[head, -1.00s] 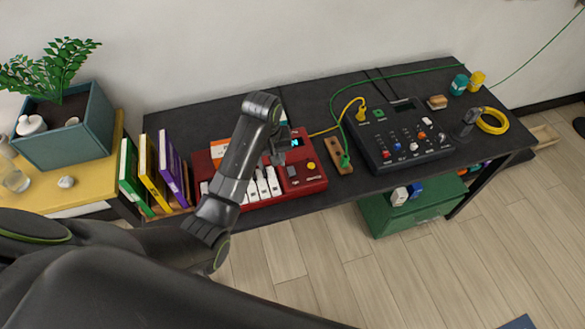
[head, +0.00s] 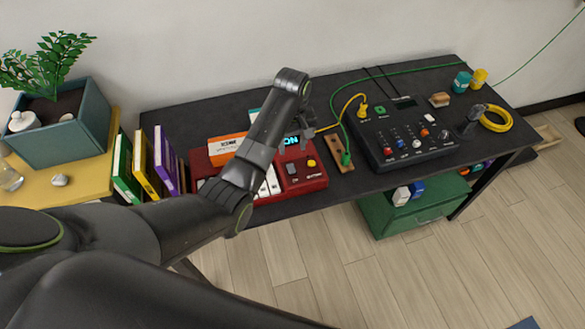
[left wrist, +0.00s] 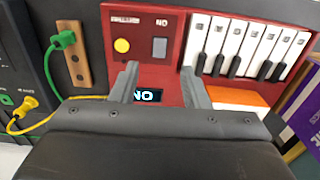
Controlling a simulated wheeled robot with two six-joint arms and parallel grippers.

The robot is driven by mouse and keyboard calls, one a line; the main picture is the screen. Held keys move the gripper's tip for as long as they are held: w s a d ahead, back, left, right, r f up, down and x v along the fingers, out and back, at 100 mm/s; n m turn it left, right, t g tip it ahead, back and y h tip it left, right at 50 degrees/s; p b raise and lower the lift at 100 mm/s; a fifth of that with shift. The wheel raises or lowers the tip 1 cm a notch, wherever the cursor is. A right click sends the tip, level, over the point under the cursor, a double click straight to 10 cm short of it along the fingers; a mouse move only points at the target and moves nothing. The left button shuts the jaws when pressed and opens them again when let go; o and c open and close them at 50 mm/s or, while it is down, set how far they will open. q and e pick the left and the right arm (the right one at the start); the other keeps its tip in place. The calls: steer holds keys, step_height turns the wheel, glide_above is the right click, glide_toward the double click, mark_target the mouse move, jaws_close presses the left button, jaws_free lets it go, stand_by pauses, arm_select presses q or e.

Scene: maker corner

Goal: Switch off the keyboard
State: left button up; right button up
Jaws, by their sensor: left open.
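The keyboard (head: 318,182) is red with white and black keys and lies on the black table. Its small screen (left wrist: 147,96) is lit and reads ON, upside down in the left wrist view. A yellow round knob (head: 311,163) and a grey switch (head: 291,169) sit on its right end; the wrist view shows the knob (left wrist: 122,46) and switch (left wrist: 159,46) beyond my fingertips. My left gripper (left wrist: 158,72) is open and empty above this panel, pointing down. In the head view my left arm hides part of the keys. My right gripper is not in view.
A black mixer (head: 420,154) lies further right. Books (head: 164,160) stand at left. An orange box (head: 222,148) is at the keyboard's back.

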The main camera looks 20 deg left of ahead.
mark_target(292, 171)
arm_select(q)
step_height(292, 171, down, 10)
steer(key=shift+f, duration=0.1)
steer(key=shift+c, duration=0.4)
jaws_close()
steer(key=shift+w+a+g+h, duration=0.15)
steer(key=shift+g+h, duration=0.15)
steer(key=shift+g, duration=0.2)
steer(key=shift+w+a+g+h+b, duration=0.1)
steer(key=shift+g+h+b, duration=0.35)
steer(key=shift+b, duration=0.3)
steer(key=shift+g, duration=0.25)
steer(key=shift+r, duration=0.2)
